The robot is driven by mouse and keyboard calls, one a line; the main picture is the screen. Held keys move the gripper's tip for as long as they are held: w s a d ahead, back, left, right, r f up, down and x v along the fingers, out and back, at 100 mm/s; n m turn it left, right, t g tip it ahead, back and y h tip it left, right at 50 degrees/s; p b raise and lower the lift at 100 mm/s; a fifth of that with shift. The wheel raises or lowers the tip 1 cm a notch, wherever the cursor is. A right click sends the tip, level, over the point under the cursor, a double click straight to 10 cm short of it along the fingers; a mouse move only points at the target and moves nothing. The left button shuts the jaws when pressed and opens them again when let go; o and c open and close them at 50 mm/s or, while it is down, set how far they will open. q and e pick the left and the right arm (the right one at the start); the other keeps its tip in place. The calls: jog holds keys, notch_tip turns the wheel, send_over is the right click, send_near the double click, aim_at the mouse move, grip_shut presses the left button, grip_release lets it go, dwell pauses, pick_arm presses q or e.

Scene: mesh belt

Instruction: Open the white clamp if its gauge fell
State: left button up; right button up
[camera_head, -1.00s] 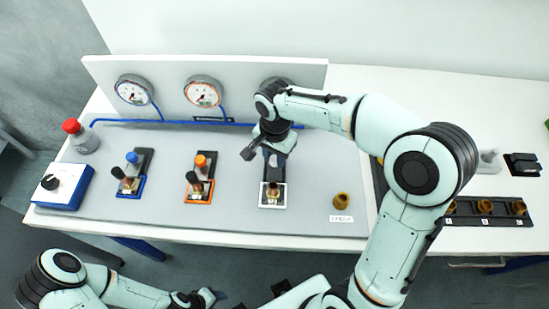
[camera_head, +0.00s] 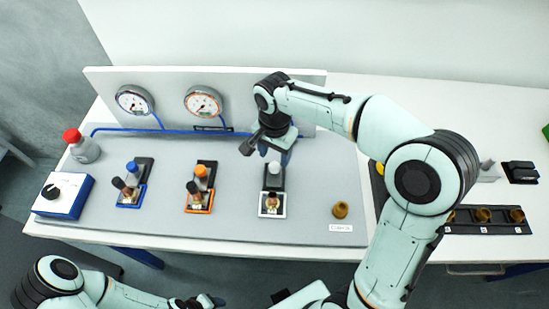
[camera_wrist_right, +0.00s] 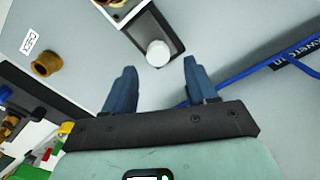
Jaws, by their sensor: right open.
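The white clamp (camera_head: 272,203) stands on the grey board, right of the blue clamp (camera_head: 130,198) and the orange clamp (camera_head: 199,204). A brass piece shows at its front, and its white-topped knob (camera_head: 274,168) stands behind that. The knob also shows in the right wrist view (camera_wrist_right: 158,53). My right gripper (camera_head: 273,153) is open and empty just behind and above the knob; its two blue fingers lie apart and do not touch it. The white clamp's gauge is hidden behind my right wrist. My left gripper (camera_head: 207,301) is low at the bottom edge, its jaws unclear.
Two gauges, left (camera_head: 134,100) and middle (camera_head: 203,102), sit on the back panel; their needles are too small to read surely. A loose brass cup (camera_head: 340,210) stands right of the clamp.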

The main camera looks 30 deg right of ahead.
aim_at(274, 164)
pick_arm(q)
jog(key=shift+w+r+p, duration=0.6)
jog(key=shift+w+r, duration=0.25)
jog(key=shift+r, duration=0.05)
pick_arm(e)
notch_tip(274, 164, up, 10)
jog(key=shift+f, duration=0.15)
